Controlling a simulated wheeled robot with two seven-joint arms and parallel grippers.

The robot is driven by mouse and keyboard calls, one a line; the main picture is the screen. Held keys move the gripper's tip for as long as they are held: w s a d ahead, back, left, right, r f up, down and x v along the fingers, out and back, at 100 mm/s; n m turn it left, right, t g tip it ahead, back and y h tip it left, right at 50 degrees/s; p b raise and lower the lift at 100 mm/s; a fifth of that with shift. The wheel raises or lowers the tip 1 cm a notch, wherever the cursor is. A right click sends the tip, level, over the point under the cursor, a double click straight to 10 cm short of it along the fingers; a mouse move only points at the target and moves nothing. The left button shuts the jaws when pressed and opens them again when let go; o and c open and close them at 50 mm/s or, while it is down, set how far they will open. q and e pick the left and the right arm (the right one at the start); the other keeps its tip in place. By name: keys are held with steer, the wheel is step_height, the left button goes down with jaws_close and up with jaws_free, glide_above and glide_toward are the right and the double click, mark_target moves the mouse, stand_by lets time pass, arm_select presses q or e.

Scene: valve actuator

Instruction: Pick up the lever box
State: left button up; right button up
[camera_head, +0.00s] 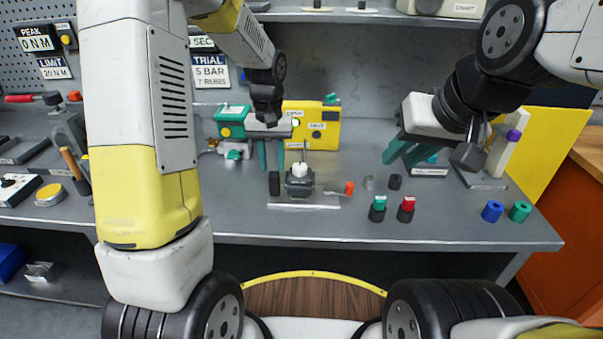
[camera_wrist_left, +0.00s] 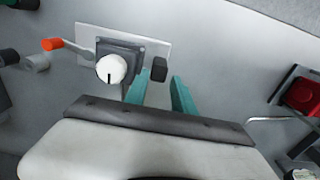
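A dark grey box with a white round knob (camera_head: 300,180) sits on a light plate (camera_head: 305,206) on the bench. A lever with an orange end (camera_head: 349,188) extends from its right side. I take this as the lever box; I see no label on it. In the left wrist view, the grey box (camera_wrist_left: 128,52) and orange lever end (camera_wrist_left: 52,44) lie just beyond the fingers. My right gripper (camera_head: 402,160) looks open and empty, well to the right.
A yellow box (camera_head: 318,128) and a green device (camera_head: 232,121) stand behind. Green-topped (camera_head: 377,208) and red-topped (camera_head: 407,208) pieces stand right of the plate. Blue (camera_head: 493,211) and green (camera_head: 520,212) rings lie further right. The front middle bench is clear.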

mark_target(274, 173)
arm_select(q)
steer(key=shift+d+f, duration=0.1)
steer(key=shift+f, duration=2.9)
jaws_close()
steer(key=shift+w+r, duration=0.1)
